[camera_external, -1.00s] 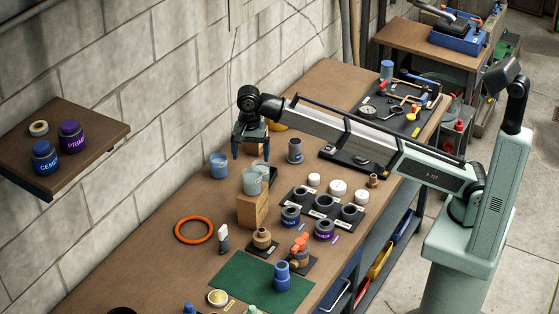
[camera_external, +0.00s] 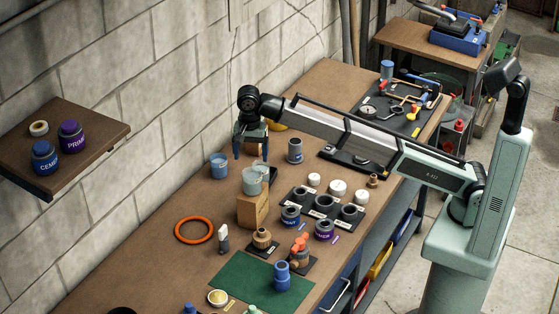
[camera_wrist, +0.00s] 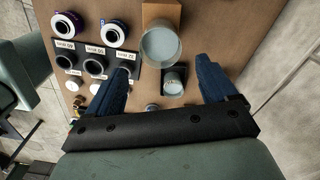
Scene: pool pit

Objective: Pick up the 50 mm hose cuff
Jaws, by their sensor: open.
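Three dark grey hose cuffs stand in a row on a black labelled holder. The middle one (camera_external: 324,203) appears to be the 50 mm cuff; it also shows in the wrist view (camera_wrist: 94,66). My gripper (camera_external: 250,153) is open and empty, pointing down over the bench near the wall, beyond and left of the holder. In the wrist view its two blue fingers (camera_wrist: 166,75) are spread, with the cuff holder to their left; the left finger is close to the holder's right end.
A translucent cup (camera_wrist: 160,43) on a wooden block (camera_external: 252,210) stands near my gripper. A blue cup (camera_external: 218,165) and a grey cylinder (camera_external: 295,150) are beside it.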

